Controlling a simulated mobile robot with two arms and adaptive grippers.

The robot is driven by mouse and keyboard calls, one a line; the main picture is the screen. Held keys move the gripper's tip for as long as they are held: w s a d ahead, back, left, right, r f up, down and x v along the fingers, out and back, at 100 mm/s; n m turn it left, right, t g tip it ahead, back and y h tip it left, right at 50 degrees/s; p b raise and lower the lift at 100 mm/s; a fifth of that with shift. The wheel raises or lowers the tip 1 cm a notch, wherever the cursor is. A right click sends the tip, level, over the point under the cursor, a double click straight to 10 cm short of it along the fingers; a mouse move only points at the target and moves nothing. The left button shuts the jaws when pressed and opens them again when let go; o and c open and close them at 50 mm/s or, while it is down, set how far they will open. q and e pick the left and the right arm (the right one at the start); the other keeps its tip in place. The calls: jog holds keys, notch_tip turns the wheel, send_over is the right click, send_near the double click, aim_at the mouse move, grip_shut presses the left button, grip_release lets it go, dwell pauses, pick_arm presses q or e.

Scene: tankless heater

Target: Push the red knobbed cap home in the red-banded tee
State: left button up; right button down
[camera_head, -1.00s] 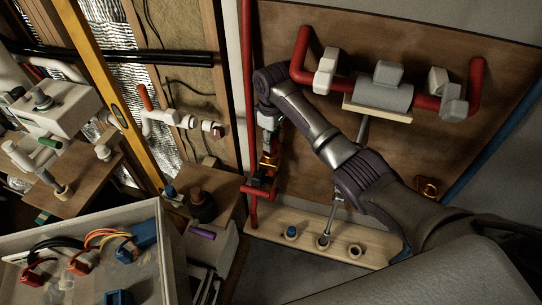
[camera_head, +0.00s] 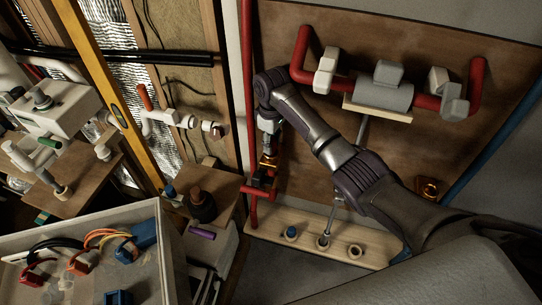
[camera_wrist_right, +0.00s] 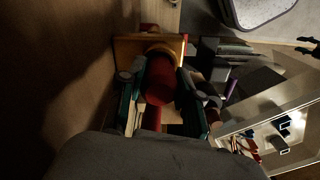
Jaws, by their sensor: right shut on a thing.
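My right gripper (camera_wrist_right: 160,75) is shut on a red cylindrical part in the right wrist view, which I take for the red knobbed cap (camera_wrist_right: 160,84). One finger lies on each side of it. Just beyond it is an orange-brown square fitting (camera_wrist_right: 128,45); whether they touch, and how far the cap is in, I cannot tell. In the head view my right gripper (camera_head: 268,128) points down along the red pipe at the board's left edge, above a brass-coloured fitting (camera_head: 268,161). The red-banded tee is not clearly readable there. My left gripper is not in view.
A wooden rack (camera_head: 310,233) with several holes stands below; one holds a blue-topped part (camera_head: 291,233). A grey cylinder with red pipes (camera_head: 382,94) is at upper right. A clear bin (camera_head: 170,262) of connectors is at lower left. A yellow level (camera_head: 104,75) leans at left.

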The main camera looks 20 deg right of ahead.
jog(key=shift+f, duration=0.7)
dwell(0.6)
jog(key=c, duration=0.7)
grip_release()
